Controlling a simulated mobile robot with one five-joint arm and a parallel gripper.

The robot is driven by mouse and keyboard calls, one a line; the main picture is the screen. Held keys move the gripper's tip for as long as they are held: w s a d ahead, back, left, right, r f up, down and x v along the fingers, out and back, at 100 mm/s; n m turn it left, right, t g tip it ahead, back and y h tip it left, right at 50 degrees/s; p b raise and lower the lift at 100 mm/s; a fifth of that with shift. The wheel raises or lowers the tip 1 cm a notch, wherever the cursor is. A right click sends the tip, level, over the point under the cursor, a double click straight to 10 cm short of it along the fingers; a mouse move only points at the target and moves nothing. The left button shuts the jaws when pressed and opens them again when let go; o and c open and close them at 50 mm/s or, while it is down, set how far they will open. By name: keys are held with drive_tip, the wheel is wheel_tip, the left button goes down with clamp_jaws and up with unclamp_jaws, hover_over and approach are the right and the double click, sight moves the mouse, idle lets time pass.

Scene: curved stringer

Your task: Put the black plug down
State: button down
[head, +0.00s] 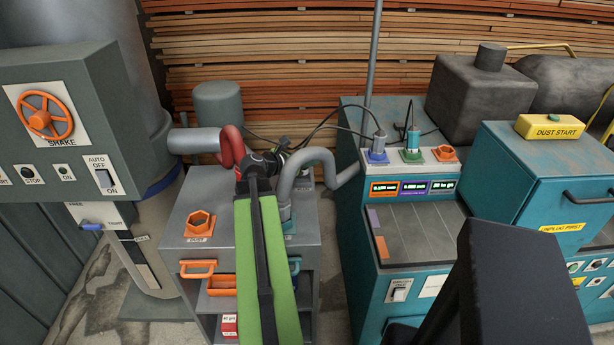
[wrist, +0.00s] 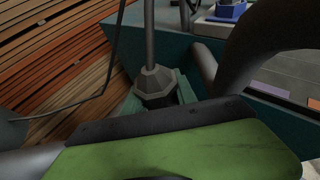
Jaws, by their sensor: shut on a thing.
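My green arm reaches forward in the head view, and my gripper (head: 262,163) is at its far end, shut. A small black piece with a cable, which looks like the black plug (head: 283,145), shows at the gripper's tip. It is held in the air above the back of the grey cabinet (head: 230,243). The fingers are small and dark here, so the exact grip is hard to see.
An orange socket (head: 200,223) stands open on the cabinet. A red hose (head: 231,147) and a grey curved hose (head: 318,158) flank my gripper closely. On the teal machine, a grey plug (head: 379,143) stands in a blue socket, a teal plug (head: 413,140) in a green one; an orange socket (head: 445,154) is empty.

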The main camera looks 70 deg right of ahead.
wheel_tip(320, 180, down, 4)
drive_tip(key=b, duration=0.4)
drive_tip(key=shift+f, duration=0.2)
drive_tip(key=shift+r, duration=0.25)
drive_tip(key=shift+f, duration=0.2)
drive_tip(key=c, duration=1)
unclamp_jaws()
drive_tip(key=shift+r, duration=0.1)
